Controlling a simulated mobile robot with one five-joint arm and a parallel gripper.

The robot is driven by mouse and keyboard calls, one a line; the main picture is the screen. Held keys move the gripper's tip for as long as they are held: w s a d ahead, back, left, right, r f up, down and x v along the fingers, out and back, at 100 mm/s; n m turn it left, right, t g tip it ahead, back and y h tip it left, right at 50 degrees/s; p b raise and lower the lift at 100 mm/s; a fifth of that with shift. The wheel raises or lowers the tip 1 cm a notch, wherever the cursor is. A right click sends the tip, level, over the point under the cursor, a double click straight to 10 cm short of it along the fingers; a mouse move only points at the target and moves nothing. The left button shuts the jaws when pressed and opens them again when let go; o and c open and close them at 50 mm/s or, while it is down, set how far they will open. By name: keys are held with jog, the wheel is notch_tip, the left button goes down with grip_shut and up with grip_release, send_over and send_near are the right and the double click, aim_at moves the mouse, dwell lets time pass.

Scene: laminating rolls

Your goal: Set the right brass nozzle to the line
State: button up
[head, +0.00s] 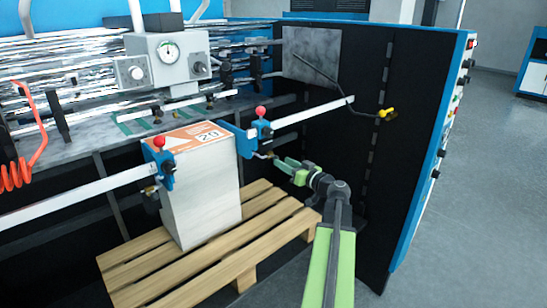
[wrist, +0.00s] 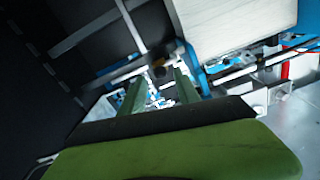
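The right blue holder (head: 262,132) with a red knob sits on a white bar at the right corner of the white stack. A small brass nozzle (head: 267,154) shows under this holder. In the wrist view the nozzle (wrist: 158,70) is a small dark brownish shape just beyond my fingertips. My gripper (head: 280,163) is just right of the nozzle, pointing at it. Its two green fingers (wrist: 157,82) stand apart with a gap between them, and nothing is clearly held. I cannot tell whether they touch the nozzle. I cannot make out a line mark.
The white stack (head: 205,195) with an orange label stands on a wooden pallet (head: 275,215). The left holder (head: 160,167) carries another red knob. A gauge box (head: 168,58) stands behind. A thin rod with a yellow end (head: 387,113) juts from the dark panel. Floor is free at right.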

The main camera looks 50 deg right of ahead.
aim_at(272, 155)
jog(key=w, duration=0.7)
jog(key=shift+w+d, duration=0.2)
jog(key=shift+d, duration=0.05)
grip_shut()
dwell(1.0)
